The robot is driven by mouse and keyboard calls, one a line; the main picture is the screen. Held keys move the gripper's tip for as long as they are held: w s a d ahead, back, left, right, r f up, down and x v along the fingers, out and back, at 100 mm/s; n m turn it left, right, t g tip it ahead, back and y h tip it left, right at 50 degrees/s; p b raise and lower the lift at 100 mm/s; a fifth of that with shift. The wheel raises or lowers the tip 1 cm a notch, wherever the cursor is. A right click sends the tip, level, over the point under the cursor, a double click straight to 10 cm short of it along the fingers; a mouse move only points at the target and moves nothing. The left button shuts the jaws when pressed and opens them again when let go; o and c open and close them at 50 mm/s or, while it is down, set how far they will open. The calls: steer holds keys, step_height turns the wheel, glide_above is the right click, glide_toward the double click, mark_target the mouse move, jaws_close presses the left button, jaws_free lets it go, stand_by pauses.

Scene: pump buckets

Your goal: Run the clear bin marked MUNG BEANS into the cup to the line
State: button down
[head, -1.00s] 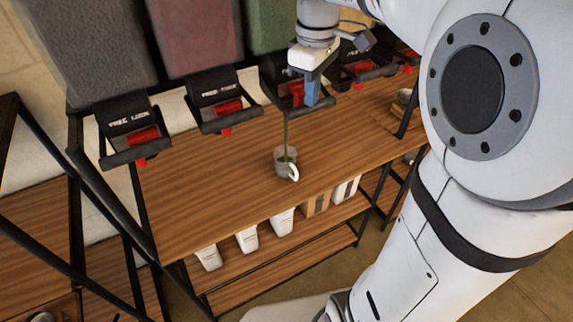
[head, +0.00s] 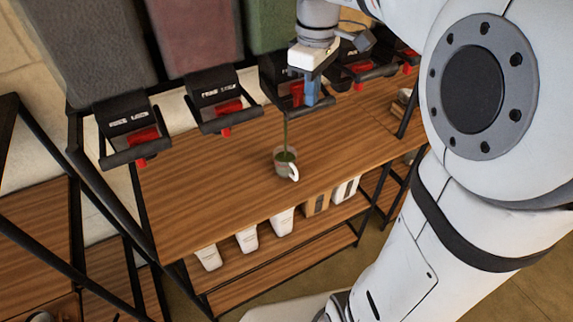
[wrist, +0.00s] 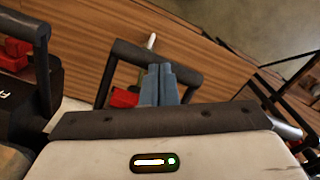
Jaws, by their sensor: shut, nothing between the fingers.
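The bin with green contents (head: 270,25) hangs third from the left; I cannot read its label. A thin green stream (head: 286,130) falls from its black spout into the cup (head: 284,162), a clear cup with a white handle on the wooden shelf. Green shows inside the cup; I cannot make out the line. My gripper (head: 312,100) is shut and empty, with its blue fingers against or close by the bin's black handle bar (wrist: 128,50). In the wrist view, the fingers (wrist: 160,82) are together beside the bar, with a red lever (wrist: 122,97) just left of them.
A grey bin (head: 95,50) and a reddish bin (head: 195,35) hang to the left, each with a black spout and red lever. Several white containers (head: 247,238) stand on the lower shelf. The wooden shelf (head: 210,185) around the cup is clear.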

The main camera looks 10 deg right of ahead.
steer(key=r+p, duration=0.2)
steer(key=r, duration=0.1)
steer(key=r+p, duration=0.3)
steer(key=shift+s+r+p, duration=0.2)
steer(key=shift+r+p, duration=0.15)
steer(key=shift+r, duration=0.05)
steer(key=shift+d+f, duration=0.1)
step_height(320, 180, up, 5)
steer(key=p, duration=0.3)
steer(key=shift+p, duration=0.4)
